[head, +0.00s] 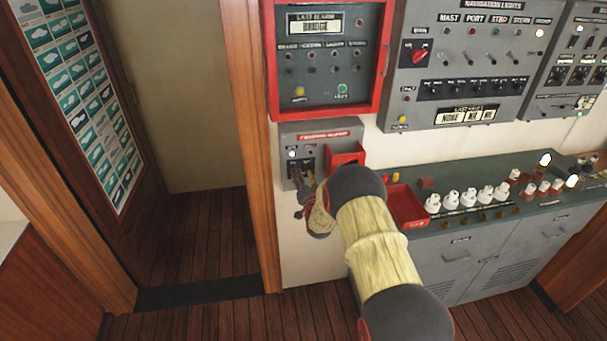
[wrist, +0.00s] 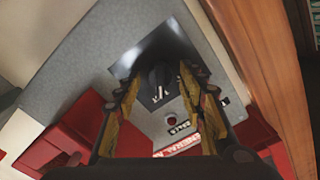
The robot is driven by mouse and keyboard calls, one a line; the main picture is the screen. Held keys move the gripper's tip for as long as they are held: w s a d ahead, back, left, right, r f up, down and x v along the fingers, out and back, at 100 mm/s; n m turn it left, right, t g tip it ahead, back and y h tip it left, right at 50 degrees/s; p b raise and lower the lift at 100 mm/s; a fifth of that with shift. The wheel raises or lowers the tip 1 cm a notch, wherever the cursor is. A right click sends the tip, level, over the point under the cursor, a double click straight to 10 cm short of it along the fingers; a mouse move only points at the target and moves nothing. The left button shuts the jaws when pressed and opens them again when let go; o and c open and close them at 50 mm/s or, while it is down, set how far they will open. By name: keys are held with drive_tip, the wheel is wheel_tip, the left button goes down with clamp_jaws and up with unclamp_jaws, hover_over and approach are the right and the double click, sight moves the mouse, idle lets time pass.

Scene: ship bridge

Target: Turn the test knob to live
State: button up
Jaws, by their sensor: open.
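The test knob (wrist: 161,78) is a dark round knob on a dark, shiny square plate in the wrist view, with white marks beside it. My gripper (wrist: 157,73) is open, with one yellow-padded finger on each side of the knob. I cannot tell whether the fingers touch it. Which position the knob points to is not clear. In the head view, my gripper (head: 303,186) is at the lower left of the grey alarm box (head: 308,133) and hides the knob there.
A red open-topped holder (head: 345,153) sticks out beside the knob. A red-framed alarm panel (head: 325,60) hangs above. A console (head: 470,240) with white knobs and a red tray (head: 408,207) stands to the right. A wooden door post (head: 255,150) is close on the left.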

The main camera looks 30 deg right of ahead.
drive_tip(key=c, duration=0.3)
drive_tip(key=c, duration=0.7)
clamp_jaws()
